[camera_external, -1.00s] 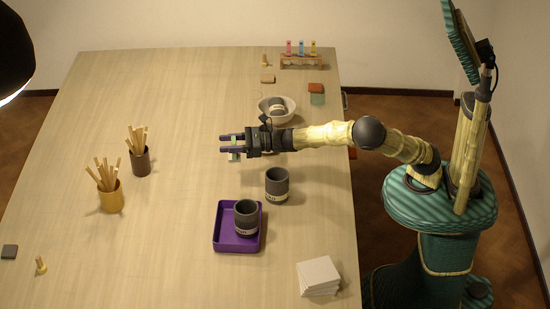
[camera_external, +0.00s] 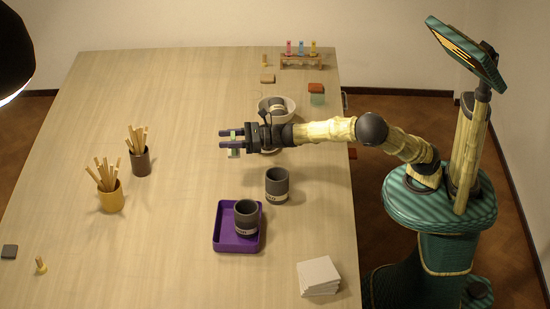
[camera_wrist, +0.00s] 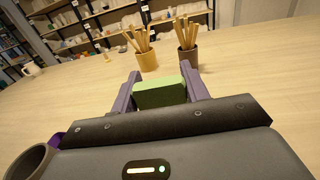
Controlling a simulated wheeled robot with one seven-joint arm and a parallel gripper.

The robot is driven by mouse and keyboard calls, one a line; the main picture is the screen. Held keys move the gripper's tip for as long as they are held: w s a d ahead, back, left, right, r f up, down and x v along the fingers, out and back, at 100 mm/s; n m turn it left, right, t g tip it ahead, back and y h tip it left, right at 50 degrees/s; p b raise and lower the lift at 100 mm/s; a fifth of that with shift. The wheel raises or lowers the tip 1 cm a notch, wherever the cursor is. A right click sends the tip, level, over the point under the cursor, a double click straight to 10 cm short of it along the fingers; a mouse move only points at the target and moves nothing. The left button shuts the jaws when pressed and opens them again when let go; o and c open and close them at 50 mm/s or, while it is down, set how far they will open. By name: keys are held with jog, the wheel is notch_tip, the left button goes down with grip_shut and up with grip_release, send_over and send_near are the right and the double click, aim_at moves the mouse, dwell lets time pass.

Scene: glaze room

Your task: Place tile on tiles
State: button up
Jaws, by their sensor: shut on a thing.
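My gripper (camera_external: 232,139) is shut on a green tile (camera_wrist: 160,95), which shows between the two purple fingers in the wrist view. In the external view the gripper is over the upper middle of the table, and the tile (camera_external: 234,153) is mostly hidden by the fingers. A stack of white tiles (camera_external: 319,276) sits near the table's front right edge, well away from the gripper. A reddish-brown tile or block (camera_external: 316,88) sits at the upper right with a green one (camera_external: 317,100) beside it.
A purple tray (camera_external: 223,241) holds a grey cup (camera_external: 246,218). Another grey cup (camera_external: 277,186) stands between tray and arm. Two stick-filled pots (camera_external: 111,198) (camera_external: 141,161) stand left.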

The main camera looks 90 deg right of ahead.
aim_at(229, 152)
notch_tip(229, 152, up, 10)
jog(key=s+a+f+n+g+y+p, duration=0.1)
jog(key=s+a+n+g+y+p, duration=0.25)
jog(key=a, duration=1.05)
jog(key=s+a+f+n+g+y+p, duration=0.1)
jog(key=s+a+n+y, duration=0.35)
jog(key=a, duration=0.85)
jog(key=s+a+r+n+g+y+p, duration=0.1)
jog(key=s+a+n+g+y+p, duration=0.45)
jog(key=s+a, duration=1.45)
jog(key=shift+m+g+y, duration=0.55)
jog(key=shift+g+y, duration=0.05)
jog(key=shift+y, duration=0.05)
jog(key=f+b, duration=0.1)
jog(key=f, duration=0.2)
jog(key=f+b, duration=0.1)
jog(key=f, duration=0.1)
jog(key=shift+w+a+b, duration=0.15)
jog(key=shift+w+b, duration=0.15)
jog(key=shift+w, duration=0.1)
notch_tip(229, 152, down, 6)
jog(key=shift+p, duration=0.4)
